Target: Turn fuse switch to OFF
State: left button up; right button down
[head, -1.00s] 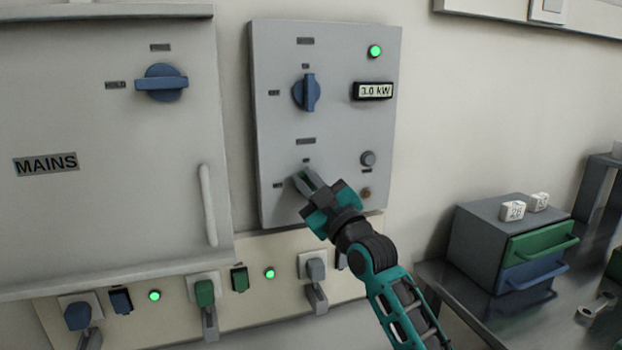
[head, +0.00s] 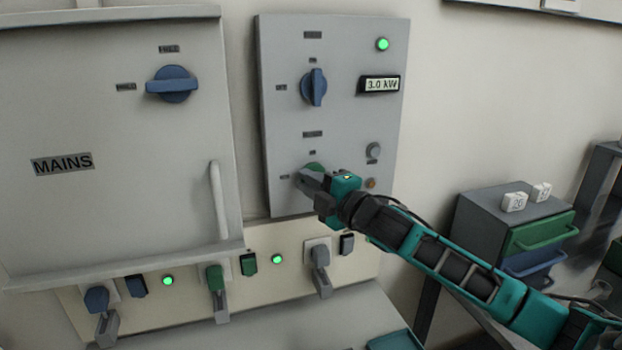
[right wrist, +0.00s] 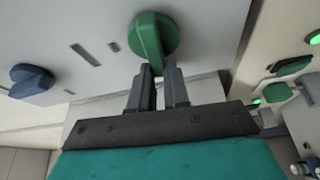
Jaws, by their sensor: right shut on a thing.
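The grey control panel (head: 350,140) carries two rotary switches. The lower one has a green knob (head: 314,168), mostly hidden behind my right gripper (head: 312,182). The right wrist view shows the green knob (right wrist: 150,38), its handle between the fingertips of my right gripper (right wrist: 161,75), which is shut on it. The upper switch has a blue knob (head: 314,87) with its handle upright; it also shows in the right wrist view (right wrist: 31,80). The small labels are too blurred to read, so I cannot tell which switch is named fuse. My left gripper is out of view.
A green lamp (head: 383,44) is lit above a display (head: 379,85) reading 3.0 kW. A MAINS cabinet (head: 110,215) with a blue knob (head: 172,84) stands left. Plugs and sockets line a strip (head: 345,267) below. A drawer box (head: 480,210) stands right.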

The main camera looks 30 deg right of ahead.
jog(key=shift+n+g, duration=0.3)
jog(key=shift+n, duration=0.2)
dwell(0.3)
jog(key=c, duration=1.1)
grip_release()
jog(key=shift+f, duration=0.1)
jog(key=shift+s, duration=0.1)
jog(key=s+d+b, duration=0.1)
jog(key=s+d, duration=0.1)
jog(key=s, duration=1)
jog(key=shift+s, duration=0.25)
